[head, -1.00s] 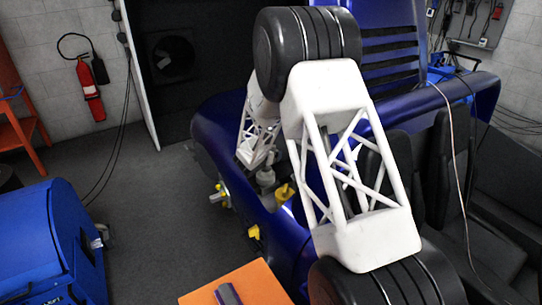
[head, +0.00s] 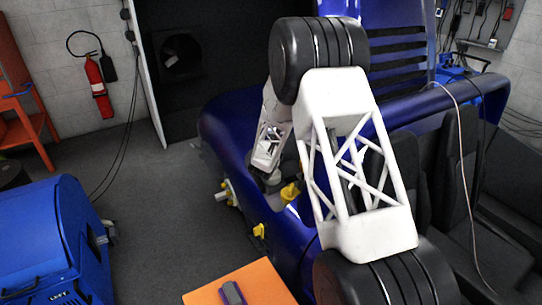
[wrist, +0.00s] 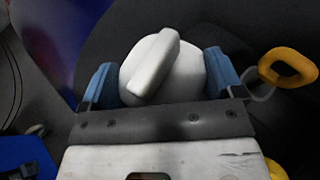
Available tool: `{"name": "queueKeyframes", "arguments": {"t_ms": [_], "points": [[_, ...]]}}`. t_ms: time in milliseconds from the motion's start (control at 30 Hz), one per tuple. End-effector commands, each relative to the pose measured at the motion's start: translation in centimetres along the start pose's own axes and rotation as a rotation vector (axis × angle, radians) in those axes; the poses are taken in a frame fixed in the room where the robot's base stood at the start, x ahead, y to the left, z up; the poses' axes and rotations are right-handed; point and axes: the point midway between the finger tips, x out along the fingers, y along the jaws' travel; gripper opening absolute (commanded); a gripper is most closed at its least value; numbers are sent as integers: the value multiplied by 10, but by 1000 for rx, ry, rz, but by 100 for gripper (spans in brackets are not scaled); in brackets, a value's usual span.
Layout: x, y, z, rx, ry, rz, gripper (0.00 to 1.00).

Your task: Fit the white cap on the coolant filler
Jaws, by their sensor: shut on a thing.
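The white cap (wrist: 188,78) is round with a raised grip bar. It sits between the two blue fingers of my gripper (wrist: 160,78), which is shut on it in the wrist view. In the head view, my arm reaches over the blue vehicle (head: 232,130), and a small pale round part shows below its far end, near a yellow part (head: 290,192). The coolant filler cannot be made out; the cap and my gripper may hide it. I cannot tell whether the cap touches anything beneath.
A yellow ring handle (wrist: 287,67) is close to the right finger in the wrist view. Another yellow fitting (head: 259,230) is on the vehicle's side. An orange-topped surface (head: 260,280) holds a purple-grey item (head: 232,294). A blue machine (head: 50,240) stands left, with open floor between.

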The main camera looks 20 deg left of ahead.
Motion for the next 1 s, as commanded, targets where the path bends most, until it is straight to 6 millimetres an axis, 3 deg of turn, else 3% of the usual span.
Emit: {"name": "queueKeyframes", "arguments": {"t_ms": [367, 1000], "points": [[3, 0, -8, 0, 1, -1, 63], [20, 0, -48, 1, 1, -1, 63]]}}
